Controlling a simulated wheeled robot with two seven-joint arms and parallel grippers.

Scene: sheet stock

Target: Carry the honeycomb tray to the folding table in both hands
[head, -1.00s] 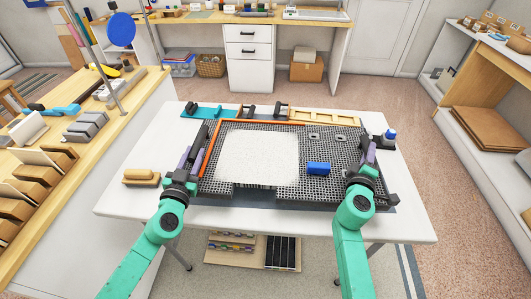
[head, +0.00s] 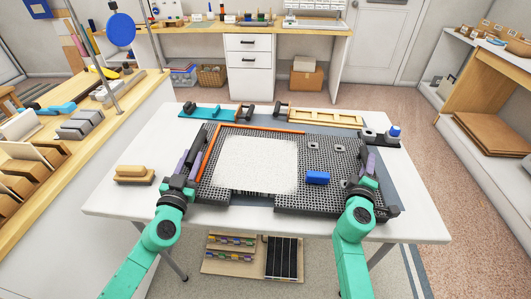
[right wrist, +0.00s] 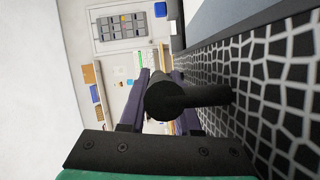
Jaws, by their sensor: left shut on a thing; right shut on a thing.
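The honeycomb tray (head: 325,150), a dark perforated panel with an orange strip along its left and far edges, is level over the white folding table (head: 115,196). A white sheet (head: 255,163) and a blue block (head: 318,178) are on it. My left gripper (head: 185,165) is shut at its left side. My right gripper (head: 366,168) is shut on the dark handle (right wrist: 190,98) at its right side. The right wrist view shows this handle between the purple fingers and the honeycomb surface (right wrist: 285,100) beside it. I cannot tell whether the tray touches the table.
A grey-blue mat (head: 392,185) shows under the tray. A teal piece (head: 205,114), a pale wooden frame (head: 335,117) and a blue-knobbed item (head: 394,132) lie beyond it. A wooden block (head: 134,172) is at left. The table's front left is clear. A workbench (head: 130,100) stands left.

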